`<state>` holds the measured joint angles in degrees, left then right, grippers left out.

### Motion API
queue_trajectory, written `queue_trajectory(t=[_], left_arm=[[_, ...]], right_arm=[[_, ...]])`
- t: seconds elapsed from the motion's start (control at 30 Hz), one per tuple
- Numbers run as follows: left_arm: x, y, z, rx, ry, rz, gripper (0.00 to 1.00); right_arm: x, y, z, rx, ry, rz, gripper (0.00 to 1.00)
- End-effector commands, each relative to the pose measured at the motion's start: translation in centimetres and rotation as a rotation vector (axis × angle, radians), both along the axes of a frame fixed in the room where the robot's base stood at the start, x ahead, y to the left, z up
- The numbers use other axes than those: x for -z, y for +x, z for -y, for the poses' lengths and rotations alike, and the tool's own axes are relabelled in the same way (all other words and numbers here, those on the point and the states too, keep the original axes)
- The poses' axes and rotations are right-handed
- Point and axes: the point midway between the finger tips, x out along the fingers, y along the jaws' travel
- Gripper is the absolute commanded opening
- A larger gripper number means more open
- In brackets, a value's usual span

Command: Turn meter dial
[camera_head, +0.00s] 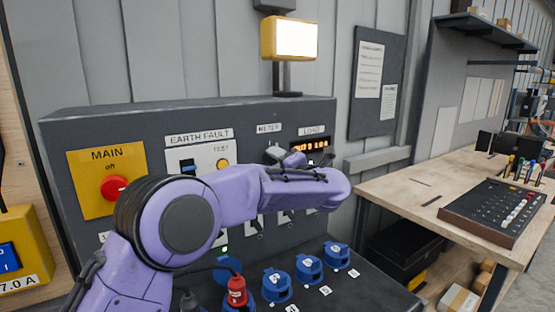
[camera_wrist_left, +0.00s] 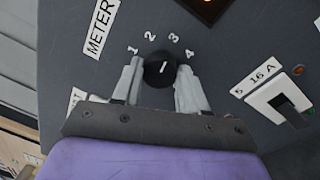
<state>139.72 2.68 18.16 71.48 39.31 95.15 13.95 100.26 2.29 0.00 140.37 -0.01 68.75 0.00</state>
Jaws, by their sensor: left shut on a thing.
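The meter dial (camera_wrist_left: 159,69) is a round black knob with a white pointer line, in the left wrist view. The numbers 1 to 4 are printed in an arc around it, beside a METER label (camera_wrist_left: 101,27). My left gripper (camera_wrist_left: 160,82) has its two grey fingers on either side of the knob and is shut on it. In the head view my purple left arm reaches across the dark panel (camera_head: 80,122), and the left gripper (camera_head: 276,154) is at the panel below the METER label. My right gripper is not in view.
The panel carries a red MAIN button (camera_head: 114,187), an EARTH FAULT unit (camera_head: 222,158) and a lit LOAD display (camera_head: 311,144). Blue sockets (camera_head: 276,284) and a red plug (camera_head: 236,290) sit below the arm. A breaker (camera_wrist_left: 283,104) is right of the dial. A workbench (camera_head: 400,187) stands at right.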

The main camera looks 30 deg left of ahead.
Motion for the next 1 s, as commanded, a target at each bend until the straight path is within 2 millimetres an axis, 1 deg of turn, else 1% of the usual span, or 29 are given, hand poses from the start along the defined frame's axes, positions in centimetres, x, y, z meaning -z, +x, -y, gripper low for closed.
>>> queue_trajectory(t=[0.03, 0.5, 0.53, 0.57, 0.6, 0.87, 0.93, 1.0], left_arm=[[-0.3, 0.0, 0.0, 0.003, 0.008, -0.003, 0.12], [-0.3, 0.1, 0.0, 0.004, 0.015, -0.011, 0.12], [-0.3, 0.1, 0.0, 0.004, 0.015, -0.011, 0.46], [-0.3, 0.0, 0.0, 0.004, 0.015, -0.011, 0.55], [-0.3, 0.0, 0.0, 0.003, 0.014, -0.012, 0.68], [-0.1, 0.0, 0.0, 0.001, 0.012, -0.014, 0.68], [0.0, -0.1, 0.3, 0.002, 0.012, -0.014, 0.68], [0.2, -0.6, 1.1, 0.002, 0.013, -0.013, 0.68]], right_arm=[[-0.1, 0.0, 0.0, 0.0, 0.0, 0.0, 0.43], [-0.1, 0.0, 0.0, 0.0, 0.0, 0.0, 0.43], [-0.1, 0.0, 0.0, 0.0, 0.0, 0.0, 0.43], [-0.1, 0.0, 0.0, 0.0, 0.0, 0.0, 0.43], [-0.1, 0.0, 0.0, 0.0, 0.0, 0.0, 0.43], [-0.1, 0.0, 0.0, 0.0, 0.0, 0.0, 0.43], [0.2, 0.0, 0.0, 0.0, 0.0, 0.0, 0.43], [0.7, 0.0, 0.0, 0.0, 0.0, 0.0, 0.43]])
